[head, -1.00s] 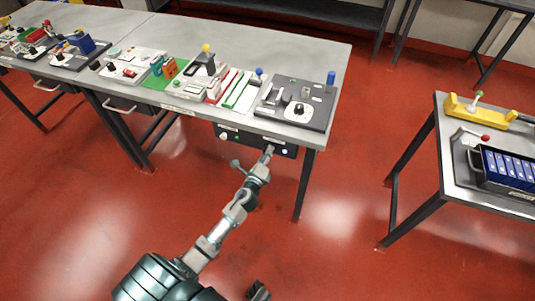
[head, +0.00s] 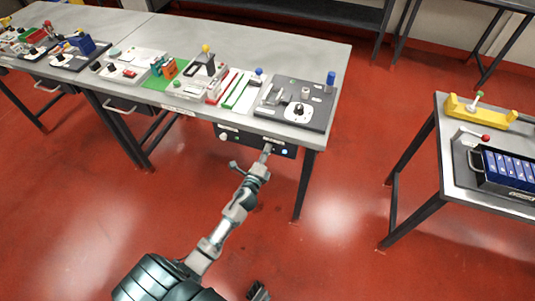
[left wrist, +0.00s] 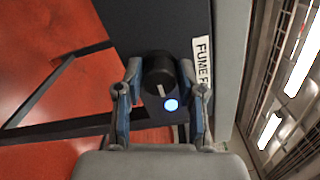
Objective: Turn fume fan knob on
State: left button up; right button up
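The fume fan knob (left wrist: 158,72) is a round black knob with a pale pointer line, on a dark panel in the left wrist view. A white label (left wrist: 202,62) reading "FUME F…" is beside it, and a blue light (left wrist: 171,105) glows close by. My left gripper (left wrist: 160,76) has a finger on each side of the knob, with the tips against its sides. In the head view my left gripper (head: 266,151) reaches the dark panel (head: 236,136) under the table edge and hides the knob. A dark part at the bottom edge looks like my right gripper (head: 258,291).
The panel hangs under a grey table (head: 290,50) carrying several devices, including a dark board (head: 265,112) with a dial above the panel. A side table (head: 455,185) at right holds a blue battery pack (head: 510,168). Red floor between the tables is clear.

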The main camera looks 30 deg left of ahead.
pick_arm(q)
jog(key=shift+o, duration=1)
jog(key=shift+a+f, duration=0.1)
jog(key=shift+f, duration=0.05)
jog(key=v, duration=1.2)
jog(key=shift+a+f, duration=0.1)
jog(key=shift+f, duration=0.05)
